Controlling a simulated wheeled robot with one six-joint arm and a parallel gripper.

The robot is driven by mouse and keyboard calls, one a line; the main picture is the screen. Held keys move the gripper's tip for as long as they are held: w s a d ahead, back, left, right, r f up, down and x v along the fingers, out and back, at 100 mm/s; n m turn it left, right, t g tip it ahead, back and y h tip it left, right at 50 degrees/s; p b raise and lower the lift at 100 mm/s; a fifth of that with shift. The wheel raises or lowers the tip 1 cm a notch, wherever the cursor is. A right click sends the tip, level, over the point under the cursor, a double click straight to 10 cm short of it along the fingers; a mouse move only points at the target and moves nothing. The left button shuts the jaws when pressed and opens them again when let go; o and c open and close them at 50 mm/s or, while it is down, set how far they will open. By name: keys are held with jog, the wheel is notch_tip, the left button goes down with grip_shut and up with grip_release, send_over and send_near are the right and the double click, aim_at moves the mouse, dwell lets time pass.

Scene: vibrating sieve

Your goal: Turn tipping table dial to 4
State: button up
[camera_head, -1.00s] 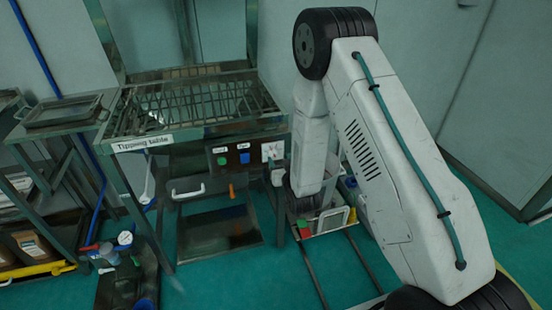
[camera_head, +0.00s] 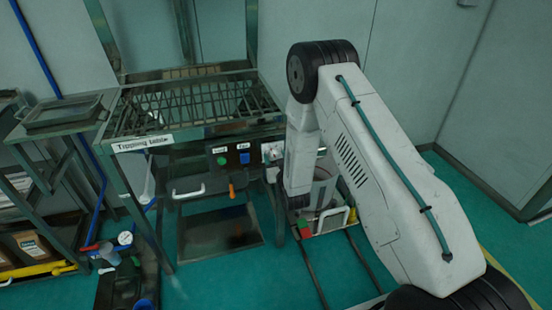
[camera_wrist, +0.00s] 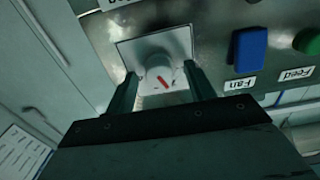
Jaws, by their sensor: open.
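The tipping table (camera_head: 190,125) stands left of centre in the head view, with a white label on its front edge. In the wrist view the dial is a round white knob (camera_wrist: 160,75) with a red pointer mark on a pale square plate (camera_wrist: 183,42). My gripper (camera_wrist: 158,88) is open, with one dark finger on each side of the knob. I cannot tell whether the fingers touch it. The dial's numbers are too small to read.
A blue Fan button (camera_wrist: 247,50) and a green Feed button (camera_wrist: 308,42) sit beside the dial. Below the panel are an orange handle (camera_head: 232,191) and a white handle (camera_head: 188,192). A small unit with red and green buttons (camera_head: 305,228) stands on the floor near my arm.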

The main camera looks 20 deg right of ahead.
jog(key=shift+c, duration=0.3)
jog(key=c, duration=0.9)
jog(key=m, duration=0.4)
jog(key=shift+d+m, duration=0.1)
jog(key=shift+m, duration=0.2)
jog(key=m, duration=0.4)
jog(key=shift+m, duration=0.3)
jog(key=m, duration=0.4)
jog(key=shift+d+f+m, duration=0.1)
jog(key=shift+m, duration=0.2)
jog(key=shift+f+m, duration=0.1)
jog(key=shift+m, duration=2)
